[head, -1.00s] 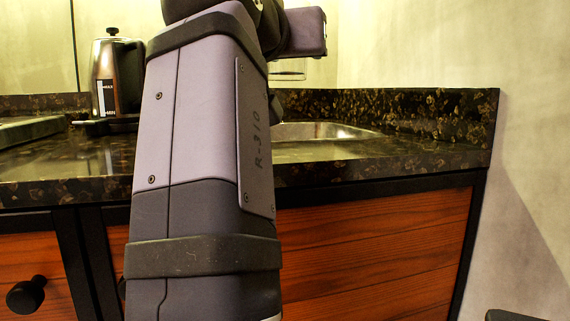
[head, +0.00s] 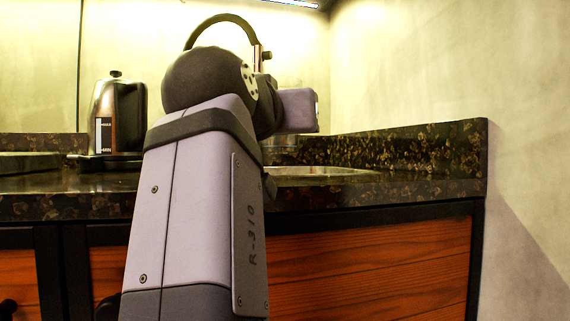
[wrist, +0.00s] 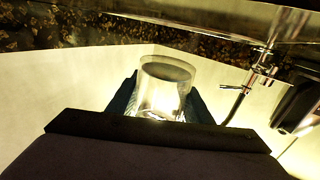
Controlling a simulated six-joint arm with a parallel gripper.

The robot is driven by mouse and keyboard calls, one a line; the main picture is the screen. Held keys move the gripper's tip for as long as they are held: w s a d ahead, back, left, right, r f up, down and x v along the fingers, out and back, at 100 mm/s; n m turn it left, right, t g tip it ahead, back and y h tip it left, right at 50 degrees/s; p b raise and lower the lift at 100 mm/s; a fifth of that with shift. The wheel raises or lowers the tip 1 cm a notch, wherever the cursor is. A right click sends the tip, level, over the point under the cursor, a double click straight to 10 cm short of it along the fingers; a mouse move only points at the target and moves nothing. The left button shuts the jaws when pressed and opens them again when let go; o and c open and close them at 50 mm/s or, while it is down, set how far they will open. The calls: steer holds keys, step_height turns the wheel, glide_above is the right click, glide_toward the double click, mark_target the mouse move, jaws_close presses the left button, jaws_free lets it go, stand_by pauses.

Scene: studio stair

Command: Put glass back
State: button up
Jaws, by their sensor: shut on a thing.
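A clear, empty-looking glass (wrist: 163,92) is in the wrist view, between the two dark fingers of my gripper (wrist: 161,86). The gripper is shut on it, one finger on each side. In the head view my arm hides the fingers, and I cannot make out the glass clearly below the wrist block.
A dark stone counter (head: 400,190) with a raised back edge carries a sink (head: 318,171) behind my arm. A curved faucet (head: 222,18) rises there. A metal and black kettle (head: 118,115) stands at left on a dark base. A wall bounds the right side.

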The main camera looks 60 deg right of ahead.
mark_target(273, 147)
step_height(273, 147, down, 4)
steer(key=b, duration=0.3)
steer(key=shift+r, duration=0.1)
steer(key=shift+b, duration=0.3)
steer(key=o, duration=1.3)
steer(key=shift+c, duration=0.2)
steer(key=shift+r, duration=0.1)
steer(key=shift+b+v, duration=0.4)
steer(key=shift+v, duration=2.65)
steer(key=shift+s+a, duration=0.15)
steer(key=shift+a, duration=0.5)
